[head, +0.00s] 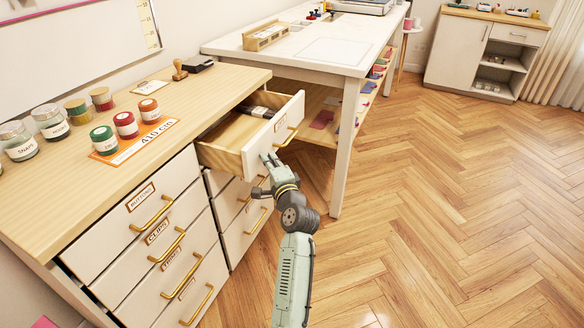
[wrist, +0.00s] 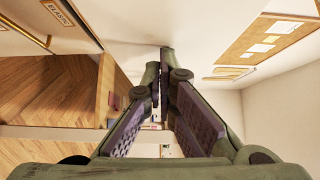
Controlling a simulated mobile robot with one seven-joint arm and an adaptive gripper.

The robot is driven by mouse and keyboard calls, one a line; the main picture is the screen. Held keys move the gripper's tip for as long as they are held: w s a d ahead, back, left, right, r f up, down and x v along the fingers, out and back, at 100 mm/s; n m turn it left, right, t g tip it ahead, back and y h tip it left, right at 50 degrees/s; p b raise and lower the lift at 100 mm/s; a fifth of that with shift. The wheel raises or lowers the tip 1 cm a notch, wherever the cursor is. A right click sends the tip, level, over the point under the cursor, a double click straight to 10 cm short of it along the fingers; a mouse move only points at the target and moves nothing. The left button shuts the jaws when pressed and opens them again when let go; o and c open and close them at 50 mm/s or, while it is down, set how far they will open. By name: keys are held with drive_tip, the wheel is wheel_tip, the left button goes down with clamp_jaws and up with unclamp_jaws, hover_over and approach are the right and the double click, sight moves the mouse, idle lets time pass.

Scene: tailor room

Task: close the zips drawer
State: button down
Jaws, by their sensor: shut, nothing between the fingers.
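One drawer (head: 256,146) stands pulled out from the top of the right-hand column of the white cabinet. It has a cream front, a gold handle (head: 288,137) and a wooden inside; its label is too small to read in the head view. Dark and pale items (head: 262,111) lie at its back. My gripper (head: 268,158) is at the lower left part of this drawer's front, left of the handle. I cannot tell whether it touches. In the wrist view my gripper (wrist: 161,72) has its fingers together and empty, beside a pale panel with an "ELASTIC" label (wrist: 58,12).
Shut drawers (head: 148,207) with gold handles fill the left column. Jars (head: 125,125) and a stamp (head: 179,70) stand on the wooden top. A white table (head: 330,75) stands behind the open drawer, its leg (head: 344,150) close to its right. The floor (head: 440,200) at right is clear.

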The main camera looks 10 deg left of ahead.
drive_tip(key=p, duration=0.3)
approach(224, 147)
drive_tip(key=w+a+r, duration=0.1)
drive_tip(key=r, duration=0.1)
drive_tip(key=w+a+r, duration=0.1)
drive_tip(key=w+r, duration=0.1)
drive_tip(key=shift+w+a, duration=0.15)
drive_tip(key=shift+w, duration=0.05)
drive_tip(key=shift+a+r, duration=0.1)
